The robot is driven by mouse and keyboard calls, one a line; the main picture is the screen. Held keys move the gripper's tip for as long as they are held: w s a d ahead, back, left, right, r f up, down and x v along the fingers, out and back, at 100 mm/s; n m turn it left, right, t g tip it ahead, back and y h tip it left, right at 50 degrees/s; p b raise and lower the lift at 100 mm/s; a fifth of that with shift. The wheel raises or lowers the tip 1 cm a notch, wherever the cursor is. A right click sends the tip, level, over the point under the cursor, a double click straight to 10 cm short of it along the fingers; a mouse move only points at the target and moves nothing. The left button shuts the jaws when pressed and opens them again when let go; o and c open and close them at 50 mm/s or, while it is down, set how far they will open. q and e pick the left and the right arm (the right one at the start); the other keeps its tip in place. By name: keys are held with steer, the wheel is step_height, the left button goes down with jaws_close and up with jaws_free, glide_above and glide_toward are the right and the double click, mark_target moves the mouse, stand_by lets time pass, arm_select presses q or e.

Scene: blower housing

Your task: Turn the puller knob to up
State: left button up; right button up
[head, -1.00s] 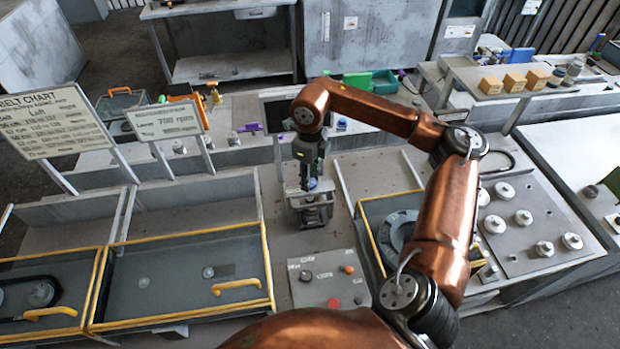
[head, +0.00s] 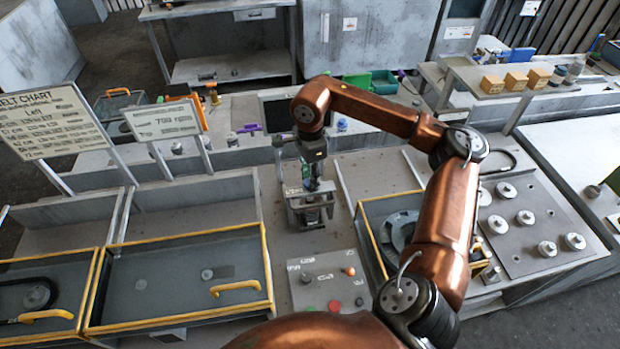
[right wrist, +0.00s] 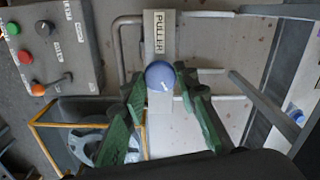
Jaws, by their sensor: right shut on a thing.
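The puller knob (right wrist: 160,75) is a round blue knob with a short white mark, beside a plate lettered PULLER (right wrist: 161,34) in the right wrist view. The mark points toward the lower right of that picture. My right gripper (right wrist: 159,82) has its green fingers on either side of the knob and is shut on it. In the head view, my right gripper (head: 312,182) reaches down over the small grey puller stand (head: 308,212), and its fingers largely hide the knob. My left gripper is not in view.
A control box (head: 328,283) with several buttons and an orange-tipped lever stands in front of the puller. A yellow-edged tray (head: 180,275) lies to the left. Another tray with a grey ring-shaped housing (head: 400,230) lies to the right, under my right arm.

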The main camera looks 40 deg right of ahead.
steer(key=n, duration=0.6)
steer(key=shift+n+b, duration=0.3)
steer(key=shift+b, duration=0.05)
steer(key=n, duration=0.5)
steer(key=shift+b, duration=0.3)
steer(key=shift+n, duration=0.4)
steer(key=o, duration=1.2)
steer(key=shift+c, duration=0.2)
step_height(320, 180, up, 12)
